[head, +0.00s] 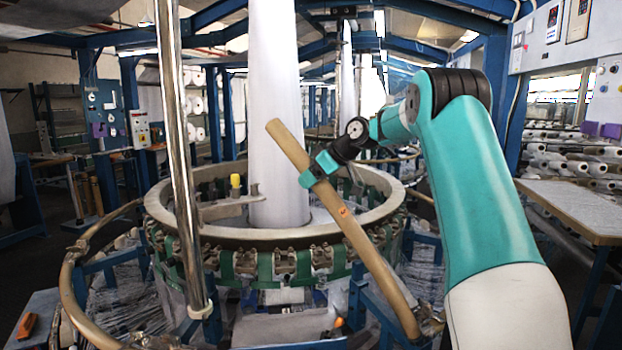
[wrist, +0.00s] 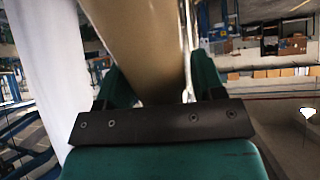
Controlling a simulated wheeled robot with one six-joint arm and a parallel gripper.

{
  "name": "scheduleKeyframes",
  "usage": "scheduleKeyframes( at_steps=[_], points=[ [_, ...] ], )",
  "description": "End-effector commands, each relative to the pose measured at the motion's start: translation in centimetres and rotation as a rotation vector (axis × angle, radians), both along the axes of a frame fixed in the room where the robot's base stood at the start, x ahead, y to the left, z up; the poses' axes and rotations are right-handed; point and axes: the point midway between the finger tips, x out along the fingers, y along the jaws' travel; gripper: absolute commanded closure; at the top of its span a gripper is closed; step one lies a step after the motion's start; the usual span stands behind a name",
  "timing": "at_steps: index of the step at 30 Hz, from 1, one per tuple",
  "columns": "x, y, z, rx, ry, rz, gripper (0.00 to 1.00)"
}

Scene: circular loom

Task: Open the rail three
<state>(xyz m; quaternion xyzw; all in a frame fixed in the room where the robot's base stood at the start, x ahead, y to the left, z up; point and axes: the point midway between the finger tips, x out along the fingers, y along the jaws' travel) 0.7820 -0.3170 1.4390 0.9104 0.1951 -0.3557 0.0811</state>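A brown wooden-looking rail (head: 352,228) stands raised and tilted in front of the loom in the head view. Its upper end leans left, and its lower end is near a joint at the bottom right. A small red mark on it is too small to read. My gripper (head: 318,170) is at the upper part of this rail. In the wrist view the rail (wrist: 145,45) runs between the two dark green fingers of my gripper (wrist: 158,85), which appear closed around it. The fingertips' contact is partly hidden behind the rail.
Another curved rail (head: 72,285) runs low around the left side. The loom's ring (head: 265,238) surrounds a white fabric column (head: 275,100). A shiny vertical pole (head: 178,150) stands at front left. A table (head: 575,208) is at the right.

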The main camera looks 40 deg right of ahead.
Motion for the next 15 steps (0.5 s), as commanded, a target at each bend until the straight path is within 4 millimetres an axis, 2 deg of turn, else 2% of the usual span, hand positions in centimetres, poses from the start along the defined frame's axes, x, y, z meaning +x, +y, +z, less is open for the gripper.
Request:
scheduleKeyframes(
  at_steps=[11, 15],
  points=[
    [0.03, 0.22, -0.05, 0.000, 0.002, 0.004, 0.24],
    [-0.56, -0.10, 0.47, -0.003, 0.001, 0.003, 0.24]
  ],
)
